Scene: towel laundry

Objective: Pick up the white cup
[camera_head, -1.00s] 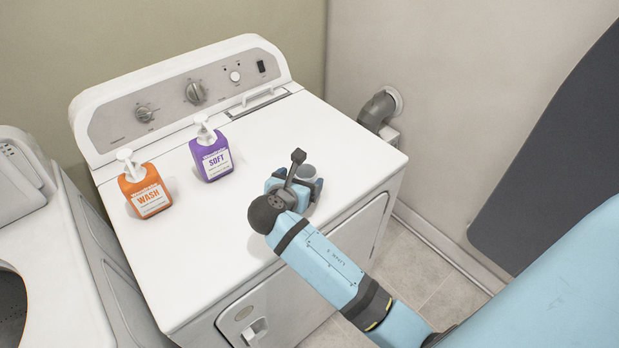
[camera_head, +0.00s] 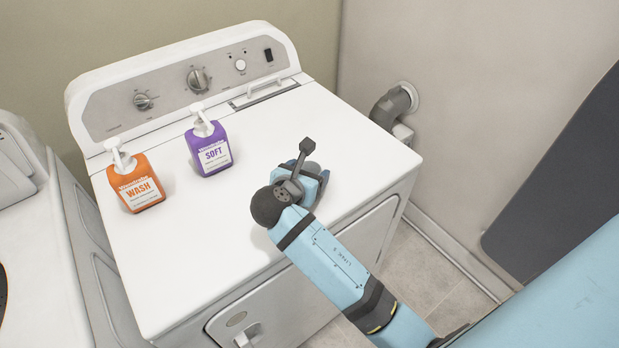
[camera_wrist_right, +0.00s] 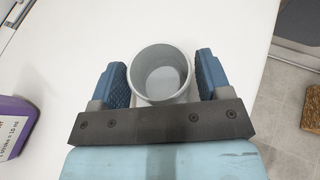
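The white cup (camera_wrist_right: 160,75) stands between the two fingers of my right gripper in the right wrist view, its open mouth facing the camera and its inside empty. My right gripper (camera_wrist_right: 162,82) is open around it, with a blue pad on each side and a narrow gap to the cup. In the head view my right gripper (camera_head: 308,178) is low over the right part of the white machine top (camera_head: 240,225). There the cup is mostly hidden behind the gripper. My left gripper is not in view.
An orange WASH bottle (camera_head: 136,184) and a purple SOFT bottle (camera_head: 210,150) stand to the left on the machine top. A control panel (camera_head: 190,85) rises at the back. A grey pipe (camera_head: 392,108) is at the wall. The front middle of the top is clear.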

